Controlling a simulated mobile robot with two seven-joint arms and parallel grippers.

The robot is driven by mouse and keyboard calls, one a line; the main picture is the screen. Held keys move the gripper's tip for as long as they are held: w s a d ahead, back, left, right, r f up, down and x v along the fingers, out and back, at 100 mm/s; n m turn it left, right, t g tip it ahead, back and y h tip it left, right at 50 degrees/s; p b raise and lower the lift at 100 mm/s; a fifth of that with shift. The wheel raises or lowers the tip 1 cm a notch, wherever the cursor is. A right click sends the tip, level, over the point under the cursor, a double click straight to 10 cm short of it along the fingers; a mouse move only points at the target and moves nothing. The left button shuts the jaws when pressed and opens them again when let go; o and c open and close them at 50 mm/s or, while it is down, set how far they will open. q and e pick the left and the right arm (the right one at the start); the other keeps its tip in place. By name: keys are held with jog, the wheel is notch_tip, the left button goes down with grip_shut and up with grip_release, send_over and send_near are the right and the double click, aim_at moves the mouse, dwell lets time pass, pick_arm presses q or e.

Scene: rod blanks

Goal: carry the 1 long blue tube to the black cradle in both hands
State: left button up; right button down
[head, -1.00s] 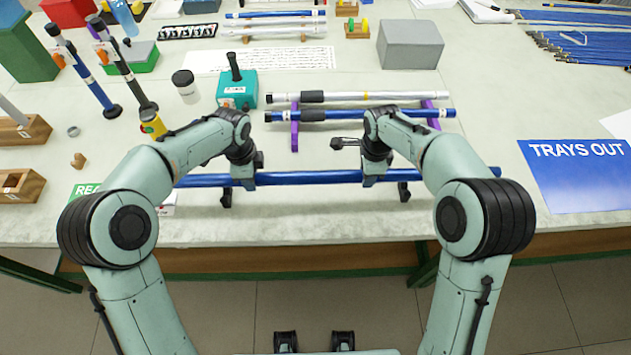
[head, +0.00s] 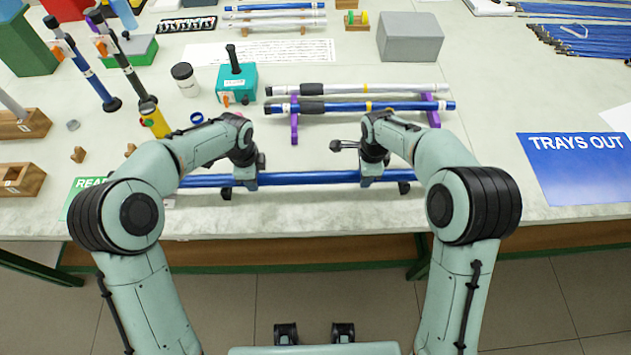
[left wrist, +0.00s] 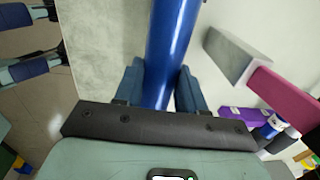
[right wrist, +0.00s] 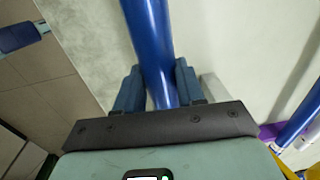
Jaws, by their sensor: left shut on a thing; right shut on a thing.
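The long blue tube (head: 308,178) is held level in both grippers near the table's front edge. My left gripper (head: 245,182) is shut around its left part; the tube (left wrist: 172,50) runs between the fingers in the left wrist view. My right gripper (head: 371,180) is shut around its right part; the tube (right wrist: 150,50) also shows between the right fingers. Two short black supports, apparently the black cradle (head: 404,188), show just below the tube, one near each end. I cannot tell whether the tube touches them. The tube's left end is partly hidden by my left arm.
Behind the tube, a purple rack (head: 294,131) holds a silver and a blue tube. A teal box (head: 237,82), a white jar (head: 186,80) and a grey block (head: 410,40) stand farther back. A blue sign (head: 575,165) lies at right.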

pick_arm(q)
jog(key=shift+f, duration=0.3)
pick_arm(e)
jog(key=shift+f, duration=0.3)
pick_arm(q)
jog(key=o, duration=0.8)
jog(key=shift+f, duration=0.2)
pick_arm(e)
jog(key=c, duration=1.1)
grip_release()
jog(key=shift+f, duration=0.2)
pick_arm(q)
jog(key=o, duration=0.4)
pick_arm(e)
jog(key=o, duration=0.4)
pick_arm(q)
jog(key=shift+r, duration=0.15)
pick_arm(e)
jog(key=shift+r, duration=0.3)
pick_arm(q)
notch_tip(320, 180, up, 12)
jog(key=shift+s, duration=0.4)
pick_arm(e)
jog(key=r, duration=1.1)
jog(key=shift+s+r, duration=0.3)
jog(key=shift+s, duration=0.1)
